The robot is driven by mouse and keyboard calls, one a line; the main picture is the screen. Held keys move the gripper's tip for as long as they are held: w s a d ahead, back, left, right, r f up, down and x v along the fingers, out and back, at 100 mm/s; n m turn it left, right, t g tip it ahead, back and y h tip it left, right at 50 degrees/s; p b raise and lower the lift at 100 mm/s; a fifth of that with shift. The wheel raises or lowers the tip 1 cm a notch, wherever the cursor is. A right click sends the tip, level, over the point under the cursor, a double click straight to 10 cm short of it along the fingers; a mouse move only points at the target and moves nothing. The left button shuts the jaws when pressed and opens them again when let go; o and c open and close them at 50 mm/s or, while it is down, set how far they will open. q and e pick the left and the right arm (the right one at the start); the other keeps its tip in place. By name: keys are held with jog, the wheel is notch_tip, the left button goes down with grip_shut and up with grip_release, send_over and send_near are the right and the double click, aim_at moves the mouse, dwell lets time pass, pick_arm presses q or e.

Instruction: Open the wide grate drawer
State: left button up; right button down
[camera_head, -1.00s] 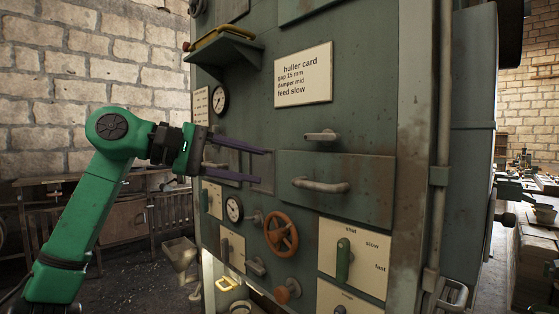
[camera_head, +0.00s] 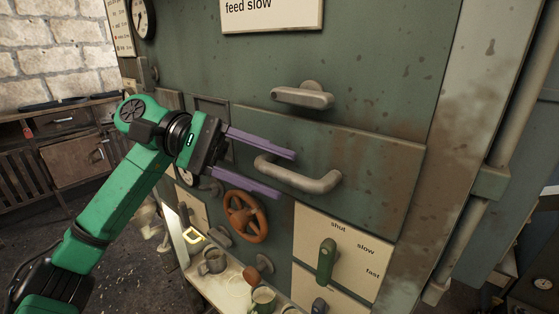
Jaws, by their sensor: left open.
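The wide drawer (camera_head: 375,170) is a green panel in the machine's front, with a grey bar handle (camera_head: 300,178) across it. Its face looks flush with the machine, so it appears shut. My left gripper (camera_head: 288,174) is open and empty, its two purple fingers pointing right at the left end of the handle. In the picture one finger lies above the bar and one below it. I cannot tell whether they touch it. My right gripper is not in view.
A grey latch handle (camera_head: 303,95) sits just above the drawer. An orange handwheel (camera_head: 246,217) and a green lever (camera_head: 326,262) on a cream plate are below. A pipe (camera_head: 500,150) runs down the right side.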

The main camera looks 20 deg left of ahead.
pick_arm(q)
jog(key=shift+x, duration=0.8)
jog(key=shift+s+d+r, duration=0.1)
jog(key=shift+s+d, duration=0.1)
jog(key=shift+d, duration=0.15)
jog(key=shift+s, duration=0.15)
jog(key=shift+a, duration=0.1)
jog(key=shift+c, duration=0.7)
grip_shut()
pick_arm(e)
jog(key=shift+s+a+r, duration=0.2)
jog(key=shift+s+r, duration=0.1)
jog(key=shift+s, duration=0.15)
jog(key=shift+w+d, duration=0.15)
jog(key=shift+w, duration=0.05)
